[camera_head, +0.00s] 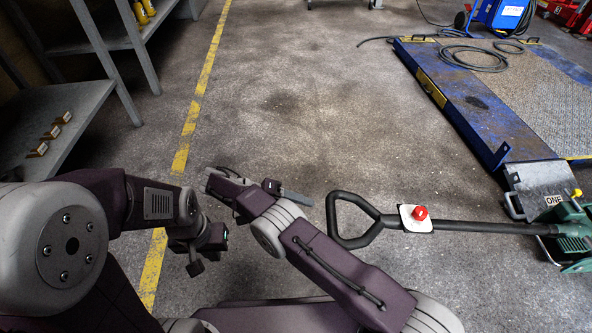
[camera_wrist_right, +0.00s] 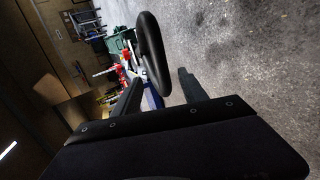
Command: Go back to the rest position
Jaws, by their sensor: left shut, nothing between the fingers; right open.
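My left gripper (camera_head: 195,268) is shut and empty, hanging low over the floor at the lower left of the head view. My right gripper (camera_head: 300,197) points right toward the jack's handle; one finger shows clearly there. In the right wrist view its two fingers (camera_wrist_right: 160,82) stand apart with nothing gripped. The black loop handle (camera_head: 338,226) of the trolley jack lies just right of the right gripper, apart from it in the head view. The loop (camera_wrist_right: 150,55) shows beyond and between the fingers in the wrist view. The green jack body (camera_head: 572,240) is at the right edge.
A red button on a white plate (camera_head: 410,226) sits on the handle's bar. A blue-edged ramp platform (camera_head: 470,115) is at the right. A grey shelf (camera_head: 50,115) with small blocks is at the left. A yellow line (camera_head: 195,115) crosses the floor. The middle floor is clear.

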